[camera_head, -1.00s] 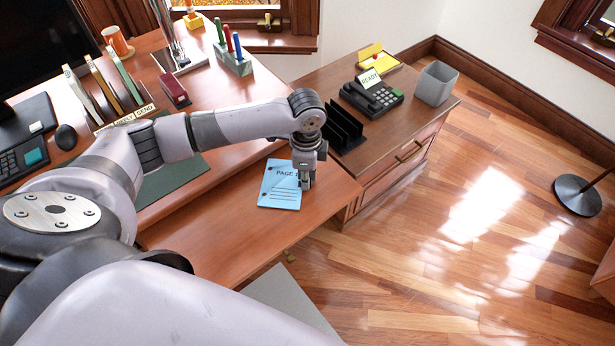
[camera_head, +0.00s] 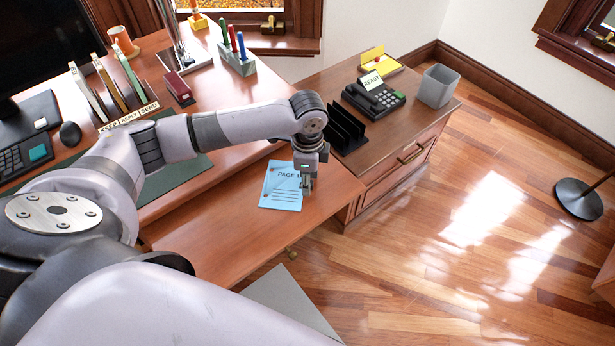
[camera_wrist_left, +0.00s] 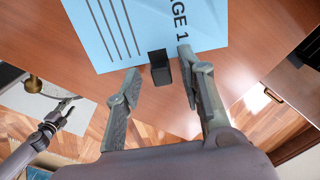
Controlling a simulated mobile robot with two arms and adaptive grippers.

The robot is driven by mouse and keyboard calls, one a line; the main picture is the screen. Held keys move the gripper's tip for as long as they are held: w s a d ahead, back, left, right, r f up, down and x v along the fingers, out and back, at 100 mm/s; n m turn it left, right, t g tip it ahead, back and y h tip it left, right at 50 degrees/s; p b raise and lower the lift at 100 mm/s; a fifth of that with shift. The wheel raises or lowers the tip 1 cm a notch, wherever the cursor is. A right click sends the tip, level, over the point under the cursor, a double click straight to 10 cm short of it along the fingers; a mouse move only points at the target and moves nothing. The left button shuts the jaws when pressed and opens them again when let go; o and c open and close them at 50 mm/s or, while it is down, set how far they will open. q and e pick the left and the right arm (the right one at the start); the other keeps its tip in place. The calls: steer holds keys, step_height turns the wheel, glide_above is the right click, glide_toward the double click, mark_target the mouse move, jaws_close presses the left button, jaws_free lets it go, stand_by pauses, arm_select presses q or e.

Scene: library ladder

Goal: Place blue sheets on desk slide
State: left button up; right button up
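The light blue sheets (camera_head: 279,188), printed "PAGE 1", lie flat on the bare wooden desk slide (camera_head: 225,235). They also show in the left wrist view (camera_wrist_left: 150,25), with a small black clip (camera_wrist_left: 159,68) at their near edge. My left gripper (camera_head: 307,186) is low over the sheets' right edge. In the left wrist view its fingers (camera_wrist_left: 158,64) are open, one on each side of the clip, with gaps visible. What seems to be my right gripper (camera_wrist_left: 68,104) shows small at the lower left of that view; its opening is unclear. It is outside the head view.
A black upright rack (camera_head: 345,128), a phone (camera_head: 375,100) with a "READY" card and a grey bin (camera_head: 437,85) are on the side cabinet. Labelled file slots (camera_head: 128,117) and a pen block (camera_head: 237,61) stand on the desk. The slide around the sheets is clear.

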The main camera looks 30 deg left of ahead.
arm_select(q)
step_height(320, 180, up, 12)
steer(key=shift+r+p, duration=0.15)
steer(key=shift+p, duration=0.15)
stand_by(0.7)
